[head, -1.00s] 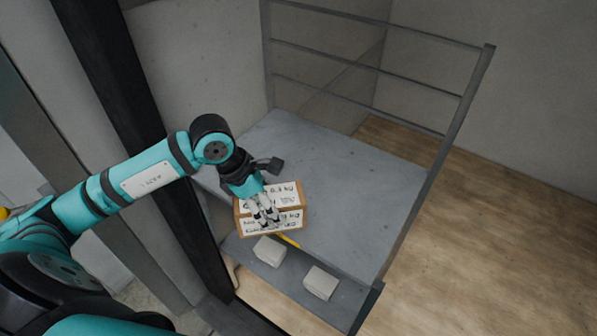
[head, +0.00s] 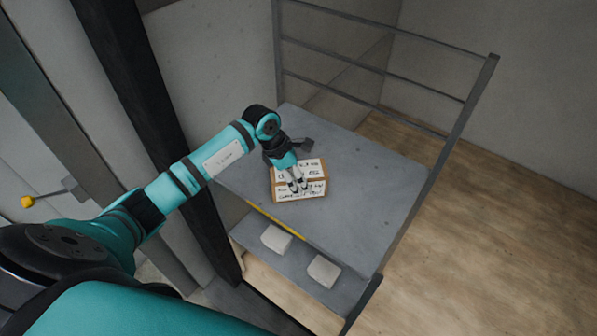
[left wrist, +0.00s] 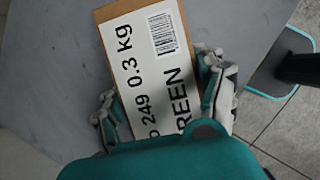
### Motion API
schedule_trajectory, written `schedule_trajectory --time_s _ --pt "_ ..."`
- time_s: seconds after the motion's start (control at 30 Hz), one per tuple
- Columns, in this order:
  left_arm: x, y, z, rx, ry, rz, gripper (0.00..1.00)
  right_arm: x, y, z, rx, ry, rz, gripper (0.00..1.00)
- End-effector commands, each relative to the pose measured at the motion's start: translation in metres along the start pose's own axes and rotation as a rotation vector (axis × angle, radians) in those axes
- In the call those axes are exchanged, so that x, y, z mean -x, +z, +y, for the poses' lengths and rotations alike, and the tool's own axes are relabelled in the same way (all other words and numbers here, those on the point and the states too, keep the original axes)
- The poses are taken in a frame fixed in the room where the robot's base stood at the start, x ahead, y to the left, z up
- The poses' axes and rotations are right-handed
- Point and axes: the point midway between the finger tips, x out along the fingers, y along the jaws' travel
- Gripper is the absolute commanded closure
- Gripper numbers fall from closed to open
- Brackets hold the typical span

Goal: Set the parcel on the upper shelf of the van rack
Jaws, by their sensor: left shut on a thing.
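The parcel (head: 312,188) is a brown box with white printed labels. In the head view it is over the front left part of the grey upper shelf (head: 362,189). I cannot tell whether its underside touches the shelf. My left gripper (head: 298,188) is shut on the parcel from above. In the left wrist view the parcel (left wrist: 150,75) lies between the two fingers (left wrist: 165,105), its label with a barcode facing the camera. My right gripper is not in view.
A lower shelf (head: 300,262) holds two pale blocks (head: 276,239) (head: 323,270). A yellow strip (head: 277,220) marks the upper shelf's front edge. Rails (head: 375,70) close the rack's far side, and a dark post (head: 160,130) stands at left. The upper shelf is otherwise bare.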

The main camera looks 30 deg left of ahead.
Motion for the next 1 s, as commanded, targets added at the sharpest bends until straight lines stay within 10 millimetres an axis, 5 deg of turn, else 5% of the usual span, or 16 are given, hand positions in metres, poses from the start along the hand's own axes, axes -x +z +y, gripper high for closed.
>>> schedule_trajectory --time_s 0.23,0.27,0.47,0.83,1.0 --pt "-0.002 -0.001 0.001 -0.001 0.002 -0.002 0.75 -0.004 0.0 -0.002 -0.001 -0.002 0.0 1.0" --pt "-0.003 -0.001 0.0 -0.001 0.001 0.0 0.29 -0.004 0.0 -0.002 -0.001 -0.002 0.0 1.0" --pt "-0.001 -0.001 0.0 0.0 0.001 0.0 0.03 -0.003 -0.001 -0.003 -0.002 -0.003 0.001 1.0" --pt "0.003 0.0 0.001 0.0 0.002 -0.001 0.02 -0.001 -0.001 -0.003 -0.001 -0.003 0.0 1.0" --pt "0.028 -0.001 0.002 -0.003 0.006 0.0 0.02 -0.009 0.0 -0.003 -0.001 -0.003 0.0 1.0"
